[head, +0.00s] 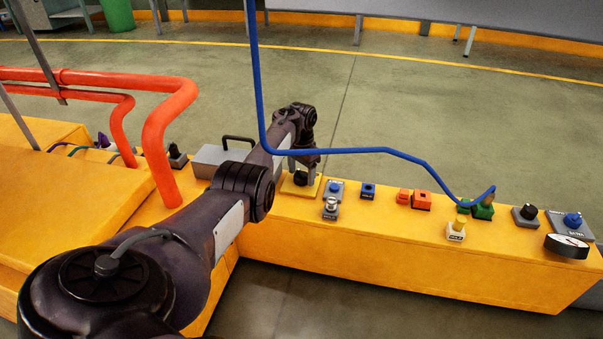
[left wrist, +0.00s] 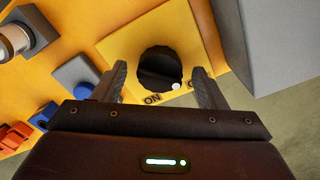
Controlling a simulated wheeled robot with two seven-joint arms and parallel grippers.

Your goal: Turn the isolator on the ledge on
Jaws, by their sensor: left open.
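The isolator is a black round knob on a yellow plate (head: 287,189), on the orange ledge (head: 380,233). In the left wrist view the knob (left wrist: 159,66) has a white dot on its rim. The word ON is printed on the plate (left wrist: 125,45) near the knob; a second label is partly hidden by the right-hand finger. The dot lies between the two labels. My left gripper (left wrist: 160,78) is open, with one finger on each side of the knob; I cannot tell if they touch it. In the head view the left gripper (head: 303,170) is over the plate. My right gripper is not in view.
A grey box with a black handle (head: 214,158) stands left of the isolator. To the right are a blue button (head: 368,190), red blocks (head: 420,200), green parts (head: 483,209) and a gauge (head: 567,246). Red pipes (head: 165,125) rise at left.

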